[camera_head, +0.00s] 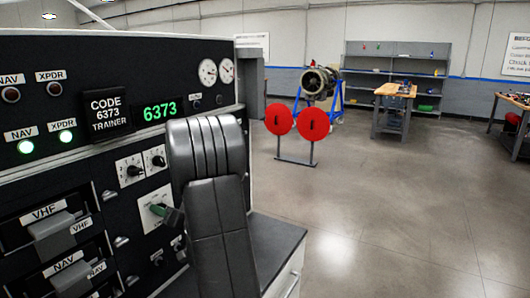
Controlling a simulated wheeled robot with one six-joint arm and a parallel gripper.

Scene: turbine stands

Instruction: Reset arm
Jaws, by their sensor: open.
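My arm's dark grey links stand in front of the right part of a black avionics panel (85,75). My gripper's fingers cannot be made out; the arm links hide part of the panel. A green-tipped, dark lever-like part (160,211) shows just left of the arm, over a white plate. I cannot tell whether the arm touches it. The panel has a "CODE 6373 TRAINER" placard (106,110) and a green display (159,111) reading 6373.
VHF (58,232) and NAV (72,280) units jut from the panel. A dark counter (266,243) sits below right. Red discs (313,124) on a stand, a turbine (318,83) on a blue stand, and a workbench (394,91) are farther back.

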